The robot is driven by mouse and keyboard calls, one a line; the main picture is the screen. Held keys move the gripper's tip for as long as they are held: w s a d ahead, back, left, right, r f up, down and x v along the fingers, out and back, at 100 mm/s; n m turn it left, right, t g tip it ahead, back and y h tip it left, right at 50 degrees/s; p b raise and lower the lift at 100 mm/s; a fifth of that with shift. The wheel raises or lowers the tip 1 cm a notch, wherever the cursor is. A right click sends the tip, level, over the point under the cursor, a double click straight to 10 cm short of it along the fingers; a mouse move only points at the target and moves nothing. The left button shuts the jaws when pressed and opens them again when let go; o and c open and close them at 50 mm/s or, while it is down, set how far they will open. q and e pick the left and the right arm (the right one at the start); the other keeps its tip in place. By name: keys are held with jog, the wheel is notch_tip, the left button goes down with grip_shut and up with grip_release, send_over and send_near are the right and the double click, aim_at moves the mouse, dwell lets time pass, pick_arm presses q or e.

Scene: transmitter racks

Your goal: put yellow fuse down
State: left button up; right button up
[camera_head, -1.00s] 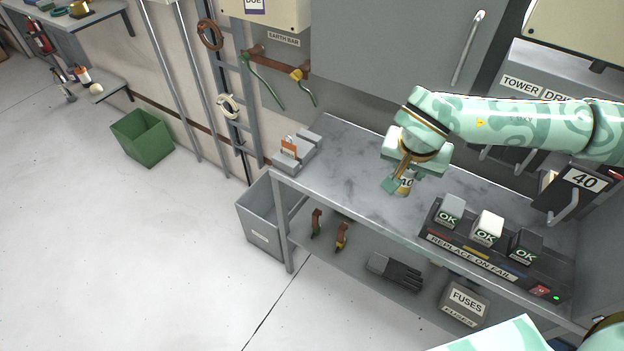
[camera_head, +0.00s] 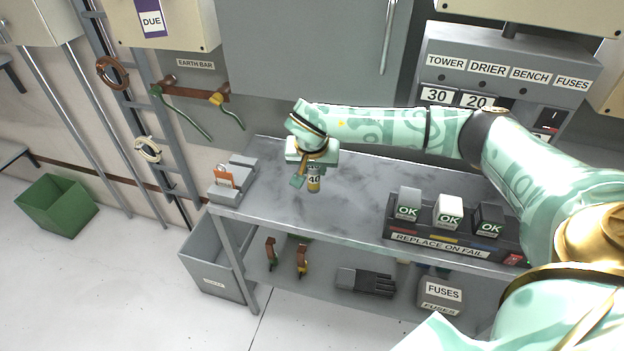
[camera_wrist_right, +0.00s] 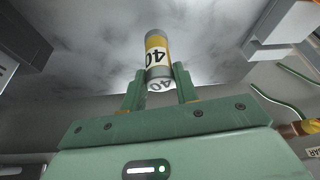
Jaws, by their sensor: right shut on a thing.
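The yellow fuse (camera_head: 314,180) is a small cylinder with a yellow band and a white label reading 40. My right gripper (camera_head: 307,178) is shut on it and holds it upright over the grey metal bench (camera_head: 345,205), left of the middle. In the right wrist view the fuse (camera_wrist_right: 157,58) stands between the two green fingers of the gripper (camera_wrist_right: 160,90), its far end close to the bench top. I cannot tell whether it touches the surface. My left gripper is not in view.
A black tester marked REPLACE ON FAIL (camera_head: 450,247) with several OK blocks stands at the bench's right. A grey holder with an orange tag (camera_head: 224,178) is at the left end. Bare bench lies between them. A FUSES box (camera_head: 441,293) and a glove (camera_head: 365,282) are below.

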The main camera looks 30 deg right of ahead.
aim_at(313, 177)
notch_tip(313, 177, down, 4)
jog(key=shift+w+r+b, duration=0.1)
jog(key=shift+r+b, duration=0.05)
jog(key=shift+b, duration=0.6)
jog(key=shift+r, duration=0.15)
jog(key=o, duration=1)
jog(key=p+v, duration=0.4)
jog(key=v, duration=0.8)
jog(key=shift+d+r+p, duration=0.1)
jog(key=shift+p, duration=0.25)
